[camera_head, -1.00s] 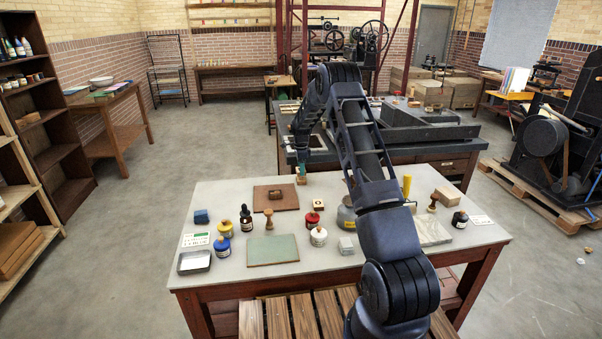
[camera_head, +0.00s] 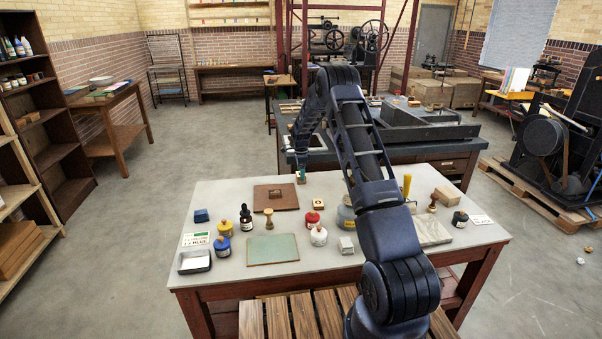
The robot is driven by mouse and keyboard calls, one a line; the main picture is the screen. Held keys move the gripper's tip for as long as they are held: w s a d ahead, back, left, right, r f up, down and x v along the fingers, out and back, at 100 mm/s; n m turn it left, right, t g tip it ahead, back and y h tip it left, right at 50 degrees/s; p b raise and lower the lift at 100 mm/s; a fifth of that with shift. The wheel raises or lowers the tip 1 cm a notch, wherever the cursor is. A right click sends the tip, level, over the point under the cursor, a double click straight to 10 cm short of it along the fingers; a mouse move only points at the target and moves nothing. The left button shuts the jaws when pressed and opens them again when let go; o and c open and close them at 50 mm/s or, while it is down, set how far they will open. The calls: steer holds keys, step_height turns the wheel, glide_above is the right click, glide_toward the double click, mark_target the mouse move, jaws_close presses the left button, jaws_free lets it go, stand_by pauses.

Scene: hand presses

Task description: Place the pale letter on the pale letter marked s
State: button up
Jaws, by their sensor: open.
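A small pale wooden block (camera_head: 318,203) with a dark mark on its top lies on the grey table, right of the brown board. The mark is too small to read. Another small block (camera_head: 276,194) lies on the brown board (camera_head: 264,201); its letter cannot be read. My gripper (camera_head: 300,179) is open and points down at the table's back edge, behind and right of the board. A small pale and reddish patch shows at its fingertips; I cannot tell whether a block stands between them. Which block is marked s cannot be told.
Ink jars (camera_head: 224,229), a dropper bottle (camera_head: 246,220), a wooden-handled stamp (camera_head: 268,218), a green mat (camera_head: 273,249), a metal tray (camera_head: 195,262) and a grey can (camera_head: 346,218) crowd the table (camera_head: 220,276). My arm crosses above its right half.

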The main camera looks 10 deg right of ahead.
step_height(320, 180, up, 12)
steer(key=s+d+r+n+t, duration=0.15)
steer(key=s+r+n, duration=0.25)
steer(key=s+r, duration=0.9)
steer(key=s+d+r+n+t, duration=0.1)
steer(key=s+d+r+n, duration=0.25)
steer(key=s+r, duration=1)
steer(key=s+d+f+n+t, duration=0.2)
steer(key=s+n, duration=0.8)
steer(key=s, duration=2.4)
steer(key=shift+f, duration=0.15)
